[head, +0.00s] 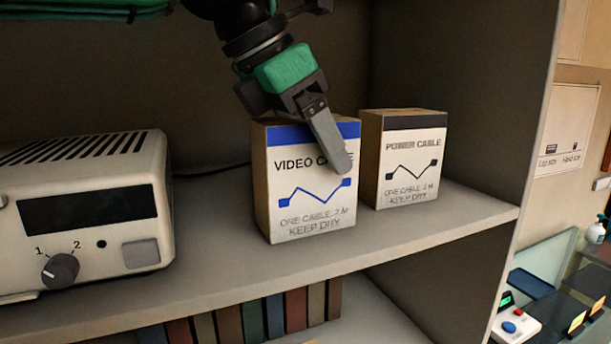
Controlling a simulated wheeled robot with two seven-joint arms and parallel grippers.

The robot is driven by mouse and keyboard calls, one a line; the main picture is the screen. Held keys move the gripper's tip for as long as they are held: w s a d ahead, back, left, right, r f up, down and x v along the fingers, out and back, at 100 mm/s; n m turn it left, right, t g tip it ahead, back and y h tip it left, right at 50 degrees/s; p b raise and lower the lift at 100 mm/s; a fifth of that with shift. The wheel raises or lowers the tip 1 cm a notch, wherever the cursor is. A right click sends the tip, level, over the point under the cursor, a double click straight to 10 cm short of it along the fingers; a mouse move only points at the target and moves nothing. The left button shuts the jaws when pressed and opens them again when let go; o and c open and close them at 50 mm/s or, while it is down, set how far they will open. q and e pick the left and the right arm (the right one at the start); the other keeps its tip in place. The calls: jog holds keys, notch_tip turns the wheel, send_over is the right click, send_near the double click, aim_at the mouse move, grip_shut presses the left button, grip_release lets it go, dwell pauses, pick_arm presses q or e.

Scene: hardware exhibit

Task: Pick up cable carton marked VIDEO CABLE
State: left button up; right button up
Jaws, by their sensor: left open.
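The VIDEO CABLE carton (300,215) stands upright on the shelf, with a blue band along the top of its white front. My left gripper (335,160) reaches down from above, and one finger shows in front of the carton's face, covering part of the word CABLE. The other finger is hidden, and the gripper is open. I cannot tell whether the visible finger touches the carton. The POWER CABLE carton (410,170), with a black band, stands upright just to the right. My right gripper is not in view.
A cream device (85,220) with a dial and dark display stands on the shelf (215,270) to the left. A side panel (500,110) closes the shelf on the right. Several books (250,318) stand below. Bare shelf lies right of the cartons.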

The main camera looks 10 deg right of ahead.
pick_arm(q)
jog(key=shift+a+f, duration=0.1)
jog(key=shift+a, duration=0.05)
jog(key=c, duration=1.2)
